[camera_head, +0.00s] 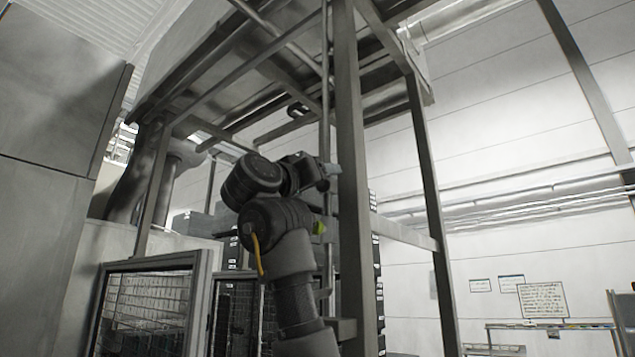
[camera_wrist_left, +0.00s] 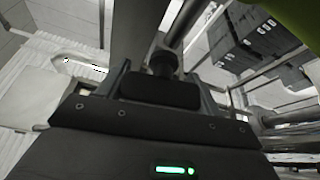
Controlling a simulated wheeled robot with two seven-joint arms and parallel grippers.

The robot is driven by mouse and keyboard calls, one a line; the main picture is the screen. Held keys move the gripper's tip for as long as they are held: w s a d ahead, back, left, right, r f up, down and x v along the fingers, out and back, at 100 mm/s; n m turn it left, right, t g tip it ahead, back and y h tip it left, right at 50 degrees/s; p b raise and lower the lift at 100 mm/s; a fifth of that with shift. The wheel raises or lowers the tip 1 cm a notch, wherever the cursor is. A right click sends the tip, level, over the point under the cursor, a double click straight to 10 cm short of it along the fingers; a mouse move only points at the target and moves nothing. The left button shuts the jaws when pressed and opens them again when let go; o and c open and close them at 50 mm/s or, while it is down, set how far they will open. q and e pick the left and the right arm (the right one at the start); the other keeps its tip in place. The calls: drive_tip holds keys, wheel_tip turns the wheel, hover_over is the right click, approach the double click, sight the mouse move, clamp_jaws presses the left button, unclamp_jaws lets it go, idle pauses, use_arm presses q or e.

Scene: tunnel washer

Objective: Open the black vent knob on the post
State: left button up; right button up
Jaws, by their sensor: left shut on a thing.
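The tall grey post (camera_head: 351,190) stands upright in the middle of the head view. My left arm reaches up to it from below, with the left gripper (camera_head: 326,172) at the post's left side. In the wrist view, a small black knob (camera_wrist_left: 163,62) sits in front of a grey upright, between the fingers of the left gripper (camera_wrist_left: 163,76). The gripper is shut on the knob. In the head view the knob is hidden by the gripper and wrist. How far the knob is turned cannot be told. My right gripper is in neither view.
A thin vertical pipe (camera_head: 326,90) runs close beside the post. Steel beams (camera_head: 240,80) carry a platform overhead. A mesh-panelled frame (camera_head: 150,305) stands low on the left. Dark stacked boxes (camera_wrist_left: 255,40) show in the wrist view. Open space lies right of the frame.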

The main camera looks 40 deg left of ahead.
use_arm(q)
drive_tip(key=n+y+b, duration=0.1)
drive_tip(key=n, duration=0.1)
drive_tip(key=n+g+y+b, duration=0.1)
drive_tip(key=n, duration=0.2)
drive_tip(key=n+y+b, duration=0.1)
drive_tip(key=n, duration=0.1)
drive_tip(key=shift+s+a+f+n+y, duration=0.1)
drive_tip(key=shift+a+f+n+y, duration=0.1)
drive_tip(key=shift+a+n+y, duration=0.15)
drive_tip(key=n+g, duration=0.1)
drive_tip(key=n, duration=0.1)
drive_tip(key=n+g+y+b, duration=0.1)
drive_tip(key=n, duration=0.2)
drive_tip(key=shift+f+n, duration=0.1)
drive_tip(key=shift+n, duration=0.25)
drive_tip(key=n+g, duration=0.1)
drive_tip(key=n, duration=0.1)
drive_tip(key=shift+n+g+y, duration=0.25)
drive_tip(key=shift+n+g, duration=0.05)
drive_tip(key=shift+a+f+n+g, duration=0.15)
drive_tip(key=shift+n+g, duration=0.45)
drive_tip(key=shift+n, duration=1)
drive_tip(key=shift+f, duration=0.1)
drive_tip(key=o, duration=1)
